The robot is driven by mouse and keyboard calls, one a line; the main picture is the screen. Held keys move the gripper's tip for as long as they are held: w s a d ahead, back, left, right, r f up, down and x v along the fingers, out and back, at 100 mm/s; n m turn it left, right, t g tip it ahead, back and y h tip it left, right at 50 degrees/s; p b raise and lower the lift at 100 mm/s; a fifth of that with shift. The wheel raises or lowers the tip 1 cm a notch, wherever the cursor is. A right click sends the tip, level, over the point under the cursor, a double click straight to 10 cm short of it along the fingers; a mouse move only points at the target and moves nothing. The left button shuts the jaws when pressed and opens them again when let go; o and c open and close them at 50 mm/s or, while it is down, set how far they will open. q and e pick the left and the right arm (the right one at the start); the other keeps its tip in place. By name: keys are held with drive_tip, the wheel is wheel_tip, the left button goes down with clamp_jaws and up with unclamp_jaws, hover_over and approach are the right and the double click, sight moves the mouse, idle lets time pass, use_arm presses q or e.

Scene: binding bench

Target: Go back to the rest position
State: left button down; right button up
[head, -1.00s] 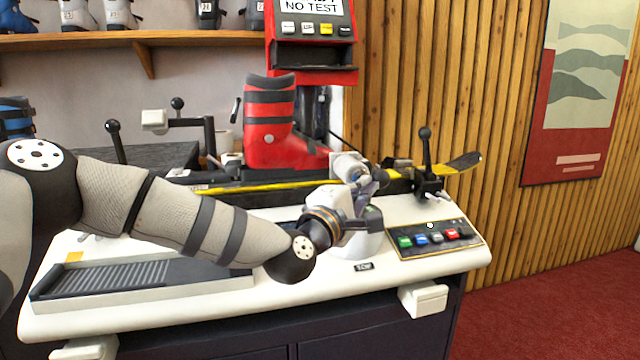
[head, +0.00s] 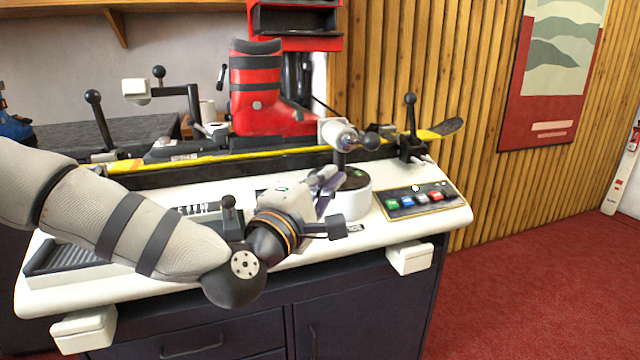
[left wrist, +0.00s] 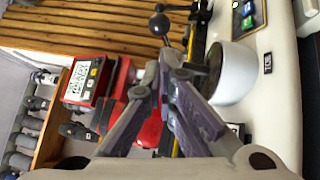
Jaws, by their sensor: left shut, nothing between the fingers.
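My left gripper (head: 328,186) is over the front half of the white bench top (head: 440,216), left of the white round unit (head: 356,200). Its fingers are together with nothing between them; the left wrist view also shows the closed gripper (left wrist: 168,70). My left arm comes in from the left across the bench. The red boot (head: 262,92) stands upright on the yellow-edged ski (head: 215,158) behind the gripper, apart from it. My right gripper does not show.
A button panel (head: 418,201) lies at the bench's right. Black-knobbed levers (head: 409,115) rise along the back. A ribbed tray (head: 75,254) lies at the left under my arm. A red machine (head: 295,35) stands behind. Red carpet (head: 530,290) at the right is clear.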

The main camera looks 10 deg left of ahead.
use_arm(q)
drive_tip(key=shift+v, duration=0.95)
drive_tip(key=shift+d, duration=0.1)
